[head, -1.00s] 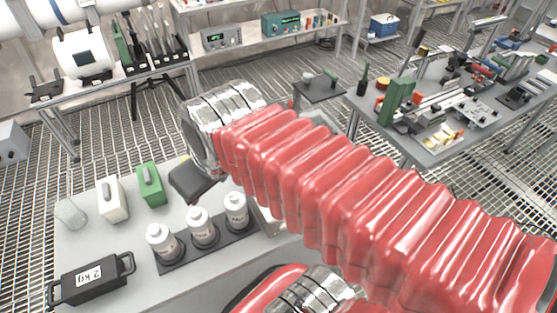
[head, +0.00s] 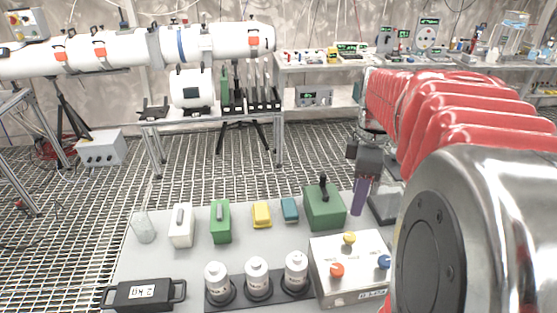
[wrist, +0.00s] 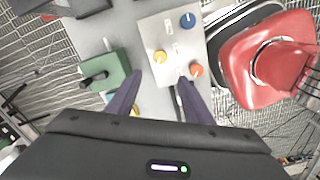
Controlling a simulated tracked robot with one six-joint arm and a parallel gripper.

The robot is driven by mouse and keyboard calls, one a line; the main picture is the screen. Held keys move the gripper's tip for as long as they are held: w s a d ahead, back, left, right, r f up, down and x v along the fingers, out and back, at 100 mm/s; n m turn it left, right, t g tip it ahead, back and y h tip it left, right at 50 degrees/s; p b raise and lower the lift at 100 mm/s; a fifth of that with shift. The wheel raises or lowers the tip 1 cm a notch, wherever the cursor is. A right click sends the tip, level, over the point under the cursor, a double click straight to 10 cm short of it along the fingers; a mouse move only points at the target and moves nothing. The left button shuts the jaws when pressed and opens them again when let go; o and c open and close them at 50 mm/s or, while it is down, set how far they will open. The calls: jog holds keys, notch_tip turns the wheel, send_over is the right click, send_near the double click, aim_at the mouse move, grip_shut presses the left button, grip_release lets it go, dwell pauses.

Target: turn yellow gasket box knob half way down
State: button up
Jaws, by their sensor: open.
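A pale grey box (head: 330,284) with yellow, orange and blue knobs stands at the right front of the grey table. Its yellow knob (head: 349,238) is on the top face, near the far edge. In the wrist view, the box (wrist: 170,27) lies beyond my fingers and the yellow knob (wrist: 159,57) shows just past the gap between them. My gripper (head: 359,200) has purple fingers pointing down, above the table behind the box. In the wrist view my gripper (wrist: 160,77) is open and empty, apart from the knob. The labels are too small to read.
The orange knob (head: 337,270) and blue knob (head: 384,262) sit close to the yellow one. A green box with a black handle (head: 324,207) stands behind. White bottles (head: 257,277) stand to the left. A small yellow box (head: 261,214) sits farther back.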

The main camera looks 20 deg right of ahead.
aim_at(350, 236)
jog(key=shift+s+d, duration=0.1)
jog(key=shift+d, duration=0.2)
jog(key=shift+f, duration=0.2)
notch_tip(350, 236, down, 14)
jog(key=shift+r, duration=0.25)
dwell(0.4)
